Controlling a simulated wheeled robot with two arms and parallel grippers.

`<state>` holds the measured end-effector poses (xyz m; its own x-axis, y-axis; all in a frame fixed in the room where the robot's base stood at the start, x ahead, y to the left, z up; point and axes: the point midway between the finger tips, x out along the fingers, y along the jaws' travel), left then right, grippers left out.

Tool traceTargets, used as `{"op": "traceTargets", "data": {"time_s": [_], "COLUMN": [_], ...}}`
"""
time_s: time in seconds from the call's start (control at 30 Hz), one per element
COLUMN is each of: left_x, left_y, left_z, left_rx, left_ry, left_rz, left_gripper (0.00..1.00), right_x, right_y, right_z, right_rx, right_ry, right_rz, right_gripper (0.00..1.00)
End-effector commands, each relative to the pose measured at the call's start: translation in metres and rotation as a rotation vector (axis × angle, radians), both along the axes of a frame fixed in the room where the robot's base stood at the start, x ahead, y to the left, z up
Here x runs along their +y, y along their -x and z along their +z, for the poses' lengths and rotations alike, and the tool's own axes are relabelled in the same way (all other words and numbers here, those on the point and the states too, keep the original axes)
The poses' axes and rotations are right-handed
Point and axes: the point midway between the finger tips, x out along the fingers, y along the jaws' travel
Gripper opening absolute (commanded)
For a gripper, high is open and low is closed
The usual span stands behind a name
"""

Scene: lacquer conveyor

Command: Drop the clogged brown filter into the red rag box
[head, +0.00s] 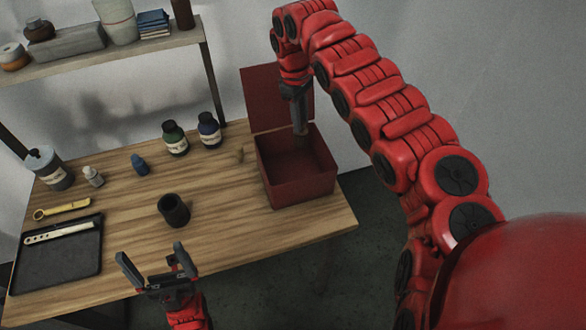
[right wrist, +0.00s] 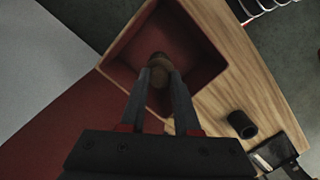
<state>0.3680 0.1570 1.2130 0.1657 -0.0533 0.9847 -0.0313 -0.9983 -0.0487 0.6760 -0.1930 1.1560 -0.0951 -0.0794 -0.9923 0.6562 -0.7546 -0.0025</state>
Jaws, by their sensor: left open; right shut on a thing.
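The red rag box (head: 297,190) stands at the table's right end with its lid (head: 265,98) raised at the back. It also shows in the right wrist view (right wrist: 196,32), its inside dark red. My right gripper (head: 299,125) points down over the box opening. It is shut on the brown filter (right wrist: 158,62), which shows between its fingertips in the right wrist view, against the box's inside. In the head view the filter is dark and hard to make out. My left gripper (head: 152,258) is open and empty at the table's front edge.
A dark cup (head: 174,212) stands mid-table, left of the box. Two dark bottles (head: 176,139) (head: 209,131) stand at the back. A black tray (head: 62,268), a yellow tool (head: 62,210) and a jar (head: 48,168) are at the left. A shelf (head: 115,52) hangs over the back.

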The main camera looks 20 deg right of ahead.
Motion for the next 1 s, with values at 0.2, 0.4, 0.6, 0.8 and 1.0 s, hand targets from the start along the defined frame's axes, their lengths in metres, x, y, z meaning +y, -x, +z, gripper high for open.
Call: {"op": "traceTargets", "data": {"time_s": [0.2,0.4,0.6,0.8,1.0], "left_x": [0.000,0.000,0.000,0.000,0.000], "left_y": [0.000,0.000,0.000,0.000,0.000], "left_z": [0.000,0.000,0.000,-0.003,-0.017], "left_rx": [0.000,0.000,0.000,0.000,0.000], "left_ry": [0.000,0.000,0.000,0.000,0.000], "left_rz": [0.000,0.000,0.000,0.000,0.000], "left_gripper": [1.00,1.00,1.00,1.00,1.00], "right_x": [0.000,0.000,0.000,0.000,0.005], "right_y": [-0.001,-0.001,-0.001,-0.002,-0.006], "right_z": [-0.001,0.000,0.000,0.003,0.035], "right_rx": [-0.003,-0.004,-0.004,-0.006,-0.012], "right_ry": [0.000,0.000,0.000,0.000,0.001], "right_rz": [-0.001,0.000,0.000,0.000,0.003], "right_gripper": [0.00,0.61,0.65,0.65,0.65]}}
